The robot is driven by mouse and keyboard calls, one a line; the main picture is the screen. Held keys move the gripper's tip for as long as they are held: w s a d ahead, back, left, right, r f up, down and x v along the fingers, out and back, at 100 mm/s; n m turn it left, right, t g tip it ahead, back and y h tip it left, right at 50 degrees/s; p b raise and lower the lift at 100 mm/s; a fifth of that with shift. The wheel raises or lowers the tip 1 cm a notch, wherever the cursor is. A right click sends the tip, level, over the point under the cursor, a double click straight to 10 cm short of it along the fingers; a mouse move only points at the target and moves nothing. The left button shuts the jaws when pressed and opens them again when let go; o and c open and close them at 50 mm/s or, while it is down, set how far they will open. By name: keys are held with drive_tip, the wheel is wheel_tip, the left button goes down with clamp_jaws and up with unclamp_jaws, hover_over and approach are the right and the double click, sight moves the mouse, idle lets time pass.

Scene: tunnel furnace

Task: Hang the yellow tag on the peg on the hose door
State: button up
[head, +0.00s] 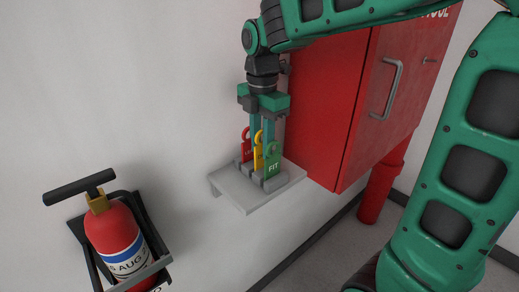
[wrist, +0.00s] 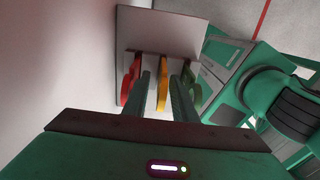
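The yellow tag (head: 258,158) stands upright in a holder on a small grey shelf (head: 232,186), between a red tag (head: 246,150) and a green tag (head: 273,165). My gripper (head: 262,140) points down from above, with its fingers reaching down among the tags. In the wrist view the yellow tag (wrist: 163,88) lies between my two fingers (wrist: 161,95), with a gap showing on each side, so my gripper looks open around it. The red hose cabinet (head: 325,100) is to the right. A small peg (head: 430,61) juts from its door, near the lettering.
The red tag (wrist: 130,85) and green tag (wrist: 192,92) stand close outside my fingers. The cabinet door has a grey handle (head: 388,90) left of the peg. A fire extinguisher (head: 115,232) hangs at lower left. The white wall (head: 130,90) is close behind the shelf.

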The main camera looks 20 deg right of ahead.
drive_tip(key=r, duration=0.9)
drive_tip(key=shift+w+d, duration=0.1)
drive_tip(key=shift+d, duration=0.15)
